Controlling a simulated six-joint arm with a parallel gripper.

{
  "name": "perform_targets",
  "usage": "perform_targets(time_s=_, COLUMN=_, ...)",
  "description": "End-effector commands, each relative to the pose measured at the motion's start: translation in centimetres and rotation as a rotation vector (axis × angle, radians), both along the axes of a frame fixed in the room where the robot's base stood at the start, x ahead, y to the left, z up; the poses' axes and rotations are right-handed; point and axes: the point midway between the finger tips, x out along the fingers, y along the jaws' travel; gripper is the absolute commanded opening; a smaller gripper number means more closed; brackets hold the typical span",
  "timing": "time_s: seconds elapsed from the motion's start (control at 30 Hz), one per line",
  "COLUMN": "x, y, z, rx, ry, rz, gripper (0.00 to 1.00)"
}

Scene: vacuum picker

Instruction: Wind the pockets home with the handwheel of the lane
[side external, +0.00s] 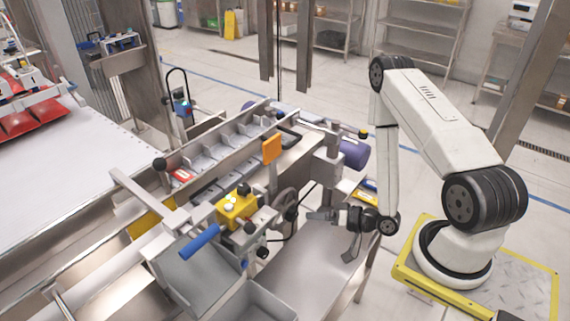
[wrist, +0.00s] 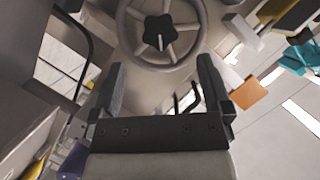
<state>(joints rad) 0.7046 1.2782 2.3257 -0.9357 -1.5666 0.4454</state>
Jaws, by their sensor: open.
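The handwheel (side external: 281,203) is a grey spoked wheel on the near side of the lane. In the wrist view the handwheel (wrist: 189,54) lies beyond the fingertips, with a black star-shaped knob (wrist: 160,32) at its hub; its top is cut off by the frame. My gripper (side external: 318,214) is open and empty, to the right of the wheel and apart from it. Its two dark fingers (wrist: 162,72) point toward the wheel's lower rim. The pockets (side external: 222,142) are a row of grey compartments along the lane; a red item (side external: 182,175) sits at their near end.
A purple roller (side external: 355,154) is behind. A bare metal sheet (side external: 315,258) lies below my gripper.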

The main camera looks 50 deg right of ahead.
Motion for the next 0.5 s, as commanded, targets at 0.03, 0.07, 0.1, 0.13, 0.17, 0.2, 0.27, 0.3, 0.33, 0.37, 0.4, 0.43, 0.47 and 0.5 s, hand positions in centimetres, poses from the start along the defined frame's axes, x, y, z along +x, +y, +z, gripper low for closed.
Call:
perform_targets(time_s=0.03, x=0.1, y=0.0, z=0.0, rx=-0.001, ry=0.0, rz=0.001, gripper=0.99)
perform_targets(time_s=0.07, x=0.1, y=0.0, z=0.0, rx=-0.001, ry=0.0, rz=0.001, gripper=0.99)
perform_targets(time_s=0.1, x=0.2, y=0.0, z=0.0, rx=-0.002, ry=0.001, rz=0.001, gripper=0.99)
perform_targets(time_s=0.13, x=0.2, y=0.0, z=-0.1, rx=-0.002, ry=0.001, rz=0.001, gripper=0.99)
perform_targets(time_s=0.17, x=0.3, y=0.1, z=-0.1, rx=-0.002, ry=0.002, rz=0.001, gripper=0.99)
perform_targets(time_s=0.2, x=0.4, y=0.1, z=-0.1, rx=-0.003, ry=0.001, rz=0.002, gripper=0.99)
perform_targets(time_s=0.27, x=0.7, y=0.2, z=-0.2, rx=-0.004, ry=0.002, rz=0.004, gripper=0.99)
perform_targets(time_s=0.3, x=0.9, y=0.3, z=-0.3, rx=-0.004, ry=0.002, rz=0.004, gripper=0.99)
perform_targets(time_s=0.33, x=1.0, y=0.3, z=-0.3, rx=-0.004, ry=0.001, rz=0.003, gripper=0.99)
perform_targets(time_s=0.37, x=1.2, y=0.3, z=-0.4, rx=-0.004, ry=0.001, rz=0.003, gripper=0.99)
perform_targets(time_s=0.4, x=1.5, y=0.4, z=-0.4, rx=-0.003, ry=0.001, rz=0.005, gripper=0.99)
perform_targets(time_s=0.43, x=1.7, y=0.5, z=-0.5, rx=-0.003, ry=0.001, rz=0.005, gripper=0.99)
perform_targets(time_s=0.47, x=1.9, y=0.6, z=-0.6, rx=-0.005, ry=0.001, rz=0.004, gripper=0.99)
perform_targets(time_s=0.5, x=2.2, y=0.7, z=-0.6, rx=-0.004, ry=0.001, rz=0.005, gripper=0.99)
